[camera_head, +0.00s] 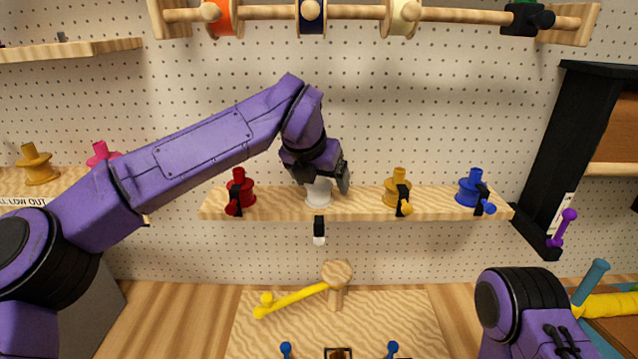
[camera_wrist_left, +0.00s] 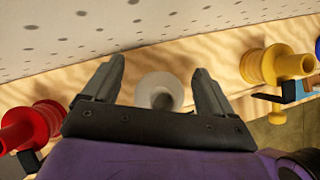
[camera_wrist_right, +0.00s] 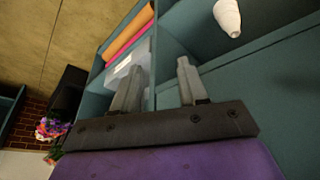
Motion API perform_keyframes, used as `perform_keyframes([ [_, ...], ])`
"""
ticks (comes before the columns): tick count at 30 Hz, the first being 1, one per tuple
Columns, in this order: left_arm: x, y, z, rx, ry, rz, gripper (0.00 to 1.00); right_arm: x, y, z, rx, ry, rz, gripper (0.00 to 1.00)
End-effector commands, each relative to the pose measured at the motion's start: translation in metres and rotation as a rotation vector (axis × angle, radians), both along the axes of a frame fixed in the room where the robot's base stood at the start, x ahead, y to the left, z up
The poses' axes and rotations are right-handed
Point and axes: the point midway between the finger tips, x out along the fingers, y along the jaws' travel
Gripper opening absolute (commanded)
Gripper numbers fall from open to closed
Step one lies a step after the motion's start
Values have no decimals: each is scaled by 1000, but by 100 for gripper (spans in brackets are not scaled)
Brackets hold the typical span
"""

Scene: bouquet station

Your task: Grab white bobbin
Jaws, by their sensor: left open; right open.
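The white bobbin (camera_head: 319,192) stands upright on the wooden shelf (camera_head: 362,207), between the red bobbin (camera_head: 239,190) and the yellow bobbin (camera_head: 397,186). My left gripper (camera_head: 328,184) reaches down over it from above and hides its upper part in the head view. In the left wrist view the white bobbin (camera_wrist_left: 160,91) lies between the two open fingers, with a gap on each side. My right gripper (camera_wrist_right: 158,85) is open and empty, near a teal cabinet in the right wrist view. In the head view its fingers are out of sight.
A blue bobbin (camera_head: 472,187) stands at the shelf's right end. A rod with ribbon rolls (camera_head: 310,14) hangs above. A wooden board with a yellow lever (camera_head: 292,299) lies below. A black frame (camera_head: 565,155) stands at the right. A white cone (camera_wrist_right: 228,17) sits in the teal cabinet (camera_wrist_right: 180,45).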

Motion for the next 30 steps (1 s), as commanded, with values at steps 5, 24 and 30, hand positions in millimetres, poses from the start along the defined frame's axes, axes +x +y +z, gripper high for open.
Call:
perform_keyframes([
  [5,0,0,0,0,0,0,73,0,0,-1,0,1,0,43],
  [24,-4,-1,17,0,-3,2,31,0,0,-13,1,1,0,43],
  [30,-5,-1,61,-1,-3,2,31,0,0,-15,1,1,0,43],
])
